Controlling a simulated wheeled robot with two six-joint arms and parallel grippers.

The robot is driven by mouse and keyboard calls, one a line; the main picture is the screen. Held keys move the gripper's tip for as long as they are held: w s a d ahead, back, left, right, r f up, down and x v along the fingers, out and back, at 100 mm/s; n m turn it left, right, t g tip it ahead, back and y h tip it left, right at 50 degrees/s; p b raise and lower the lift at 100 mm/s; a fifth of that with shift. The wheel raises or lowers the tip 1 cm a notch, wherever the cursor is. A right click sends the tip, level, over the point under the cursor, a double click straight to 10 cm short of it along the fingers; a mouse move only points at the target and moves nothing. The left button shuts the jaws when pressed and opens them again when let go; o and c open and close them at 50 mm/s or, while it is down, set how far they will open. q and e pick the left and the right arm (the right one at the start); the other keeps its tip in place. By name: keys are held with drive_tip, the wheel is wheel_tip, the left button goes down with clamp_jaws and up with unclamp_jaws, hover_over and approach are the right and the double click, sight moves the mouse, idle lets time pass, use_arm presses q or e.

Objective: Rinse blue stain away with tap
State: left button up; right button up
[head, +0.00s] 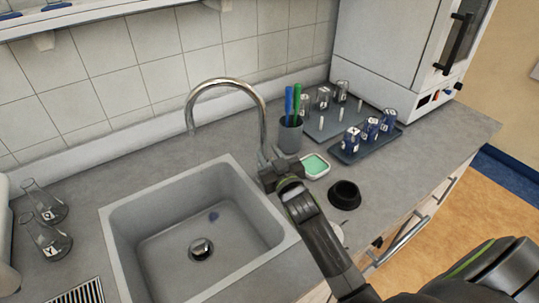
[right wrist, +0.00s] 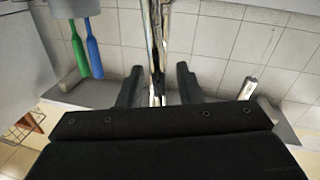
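A small blue stain (head: 213,216) lies on the inside of the grey sink (head: 118,232), near the far right corner of its floor. My right gripper (head: 266,166) is at the lower part of the tap. In the right wrist view the tap's chrome column (right wrist: 157,35) runs between the two open fingers (right wrist: 157,75), with gaps on both sides. The tap's handle is hard to make out behind the gripper. My left gripper is not in view.
Right of the tap stand a cup (head: 290,136) with blue and green sticks, a green sponge dish (head: 314,166) and a black round holder (head: 344,194). A rack with labelled vials (head: 370,130) is farther right. Flasks (head: 48,240) stand left of the sink.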

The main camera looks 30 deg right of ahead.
drive_tip(key=s+b, duration=0.4)
drive_tip(key=s, duration=1.3)
drive_tip(key=shift+s+a+f, duration=0.2)
drive_tip(key=shift+a+f, duration=0.05)
drive_tip(key=shift+a, duration=0.2)
